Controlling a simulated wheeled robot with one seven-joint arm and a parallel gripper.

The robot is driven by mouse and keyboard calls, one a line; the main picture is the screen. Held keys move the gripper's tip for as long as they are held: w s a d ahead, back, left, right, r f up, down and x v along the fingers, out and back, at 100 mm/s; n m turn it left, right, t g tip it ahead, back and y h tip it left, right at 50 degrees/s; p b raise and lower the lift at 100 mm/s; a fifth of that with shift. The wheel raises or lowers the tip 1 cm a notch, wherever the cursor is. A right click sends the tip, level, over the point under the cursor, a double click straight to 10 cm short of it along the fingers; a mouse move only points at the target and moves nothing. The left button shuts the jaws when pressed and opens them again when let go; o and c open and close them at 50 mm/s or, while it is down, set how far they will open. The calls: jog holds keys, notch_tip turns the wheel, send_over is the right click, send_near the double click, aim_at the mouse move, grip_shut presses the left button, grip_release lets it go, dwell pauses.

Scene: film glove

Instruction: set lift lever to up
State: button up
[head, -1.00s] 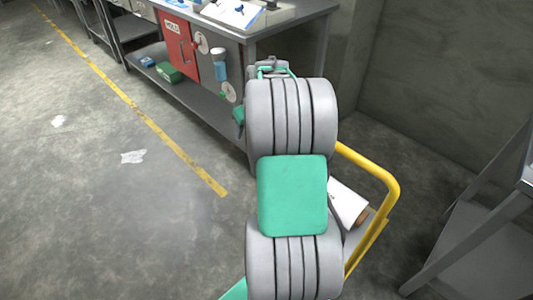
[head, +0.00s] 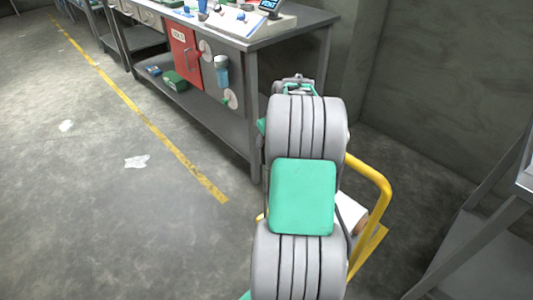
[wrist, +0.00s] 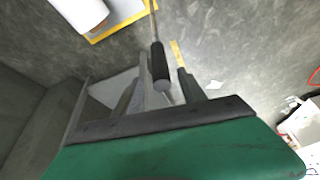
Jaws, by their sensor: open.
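The lift lever (wrist: 160,66) shows in the wrist view as a thin metal rod with a black grip at its lower end. I take this rod to be the lever; no label on it shows. My gripper (wrist: 162,88) is open, with one dark finger to the left of the grip and one to the right. The grip appears in line with the gap between the fingers, and I cannot tell whether it is inside it. No contact is visible. In the head view my arm hides the lever and fingers.
A yellow-framed cart (head: 378,185) with a white roll (head: 350,213) stands right of my arm. A grey workbench (head: 300,27) with a red door (head: 186,55) is ahead. A grey metal stand (head: 480,220) is at right. The floor at left is open, with paper scraps (head: 137,162).

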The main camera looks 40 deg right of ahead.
aim_at(263, 150)
jog(key=b+x, duration=0.1)
jog(key=x, duration=0.7)
jog(key=shift+a, duration=0.1)
jog(key=shift+c, duration=0.2)
grip_shut()
dwell(1.0)
